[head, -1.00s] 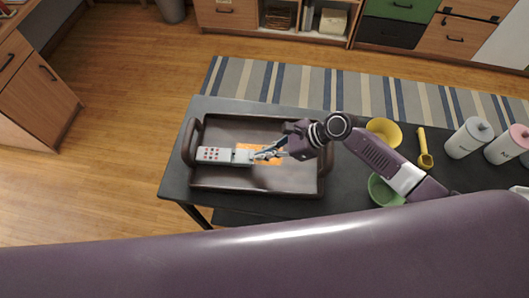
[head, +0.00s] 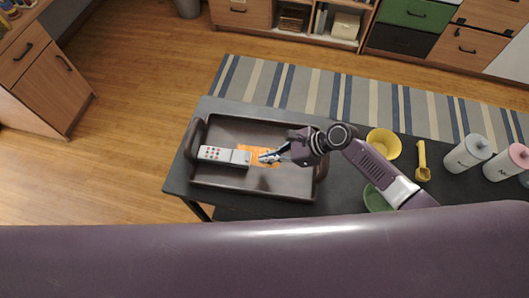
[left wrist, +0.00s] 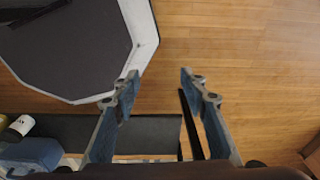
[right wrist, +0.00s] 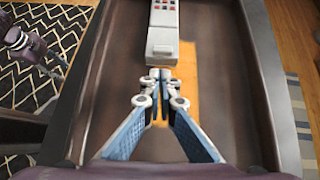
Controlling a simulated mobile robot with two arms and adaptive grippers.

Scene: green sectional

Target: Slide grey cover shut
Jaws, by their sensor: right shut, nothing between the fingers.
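A pale grey box with red dots on its top (head: 215,153) lies in a dark brown tray (head: 225,186). The grey cover (head: 241,157) is at the box's right end in the head view; in the right wrist view the cover (right wrist: 162,47) is at the near end of the box. My right gripper (head: 266,157) is shut and empty, just right of the cover with a small gap. In the right wrist view the right gripper (right wrist: 160,78) points at the cover's end face. My left gripper (left wrist: 160,75) is open and empty, over the floor.
An orange sheet (head: 262,151) lies in the tray under my right gripper. A yellow bowl (head: 384,144), a green bowl (head: 376,199), a yellow scoop (head: 422,160) and white canisters (head: 468,153) stand right of the tray on the dark table (head: 345,195). The tray has raised walls.

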